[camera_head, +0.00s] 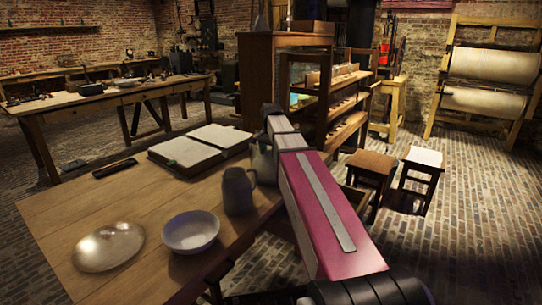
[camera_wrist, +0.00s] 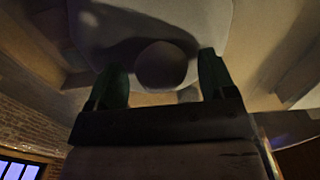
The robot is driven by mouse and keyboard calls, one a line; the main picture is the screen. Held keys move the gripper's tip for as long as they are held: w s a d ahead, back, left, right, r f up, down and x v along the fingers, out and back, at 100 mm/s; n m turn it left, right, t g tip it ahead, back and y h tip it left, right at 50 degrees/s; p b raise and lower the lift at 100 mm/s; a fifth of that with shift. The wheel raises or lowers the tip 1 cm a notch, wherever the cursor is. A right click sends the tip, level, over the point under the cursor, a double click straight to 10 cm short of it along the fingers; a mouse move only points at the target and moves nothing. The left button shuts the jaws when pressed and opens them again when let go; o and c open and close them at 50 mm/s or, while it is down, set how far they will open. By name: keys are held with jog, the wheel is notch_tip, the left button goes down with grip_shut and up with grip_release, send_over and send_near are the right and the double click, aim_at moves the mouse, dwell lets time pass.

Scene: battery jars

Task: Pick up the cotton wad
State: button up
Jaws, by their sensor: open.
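I cannot pick out a cotton wad for sure in either view. In the wrist view my gripper (camera_wrist: 162,62) has its two green fingers apart. A dark rounded shape (camera_wrist: 162,66) shows between the fingers, in front of a large pale, smooth surface (camera_wrist: 200,18). A small pale patch (camera_wrist: 188,94) lies by the right finger; I cannot tell what it is. In the head view my arm reaches over the table's right side, and my gripper is not clearly seen there. A grey-green jug (camera_head: 262,163) stands beside the arm's far end, partly hidden by it.
The wooden table (camera_head: 130,190) holds a dark jug (camera_head: 238,192), a white bowl (camera_head: 190,232), a shiny dome-like thing (camera_head: 108,247), an open book (camera_head: 190,150) and a dark flat bar (camera_head: 115,168). Stools (camera_head: 371,168) and shelves stand beyond.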

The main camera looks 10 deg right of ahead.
jog(key=c, duration=1.1)
jog(key=shift+o, duration=0.2)
notch_tip(320, 180, up, 10)
jog(key=shift+r, duration=0.1)
jog(key=o, duration=0.3)
jog(key=shift+c, duration=1)
